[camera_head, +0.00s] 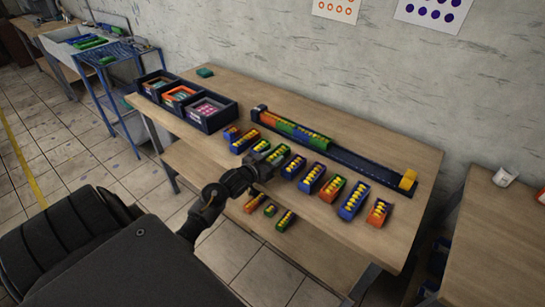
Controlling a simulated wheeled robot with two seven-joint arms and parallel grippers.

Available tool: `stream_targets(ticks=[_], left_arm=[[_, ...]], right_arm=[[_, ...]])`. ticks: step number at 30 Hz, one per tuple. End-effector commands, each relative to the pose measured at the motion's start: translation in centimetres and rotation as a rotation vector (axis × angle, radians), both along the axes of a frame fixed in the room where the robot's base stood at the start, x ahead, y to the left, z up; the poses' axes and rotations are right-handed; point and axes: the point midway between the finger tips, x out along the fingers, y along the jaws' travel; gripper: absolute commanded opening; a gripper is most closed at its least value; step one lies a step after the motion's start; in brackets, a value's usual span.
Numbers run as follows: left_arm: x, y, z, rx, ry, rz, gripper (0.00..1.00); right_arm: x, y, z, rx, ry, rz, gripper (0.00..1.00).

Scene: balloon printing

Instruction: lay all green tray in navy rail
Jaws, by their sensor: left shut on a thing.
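The navy rail (350,158) lies along the back of the wooden table. Its left part holds a row of orange, green and blue trays with yellow pieces; its right part is empty. My left gripper (264,166) is over the front of the table, shut on a green tray (279,154) with yellow pieces, partly hidden by the gripper. Whether the tray is lifted is hard to tell. Another green tray (262,146) sits just behind and left of the gripper. My right gripper is not in view.
Blue trays (353,201) and orange trays (332,189) stand in a row before the rail. A yellow block (408,179) sits at the rail's right end. A dark three-part box (212,119) stands at the table's left. Bare tabletop shows at the front right.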

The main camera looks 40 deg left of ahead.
Motion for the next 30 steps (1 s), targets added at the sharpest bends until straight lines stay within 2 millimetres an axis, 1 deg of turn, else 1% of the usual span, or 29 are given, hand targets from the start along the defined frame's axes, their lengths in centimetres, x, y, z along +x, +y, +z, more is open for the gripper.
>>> stream_targets(ticks=[6, 7, 11, 19, 23, 26, 30], left_arm=[[0.0, 0.0, -0.5, 0.000, 0.000, 0.000, 0.17], [0.0, 0.0, -0.4, 0.000, 0.000, 0.000, 0.45], [0.0, 0.0, -0.4, 0.000, 0.000, 0.000, 0.62], [0.0, 0.0, -0.4, 0.000, 0.000, 0.000, 0.63], [0.0, 0.0, -0.7, 0.001, -0.001, -0.001, 0.63], [-1.5, 0.0, -0.4, 0.003, 0.002, -0.001, 0.63], [-4.3, 0.0, 0.4, 0.005, -0.001, -0.002, 0.63]], right_arm=[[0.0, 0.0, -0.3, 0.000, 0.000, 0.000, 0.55], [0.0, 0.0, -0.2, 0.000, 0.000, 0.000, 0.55], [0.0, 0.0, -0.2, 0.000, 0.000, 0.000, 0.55], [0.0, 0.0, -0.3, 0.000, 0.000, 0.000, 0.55], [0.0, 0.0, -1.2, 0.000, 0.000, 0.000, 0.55], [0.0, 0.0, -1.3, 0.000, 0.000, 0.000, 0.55], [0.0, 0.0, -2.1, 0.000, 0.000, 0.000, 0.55]])
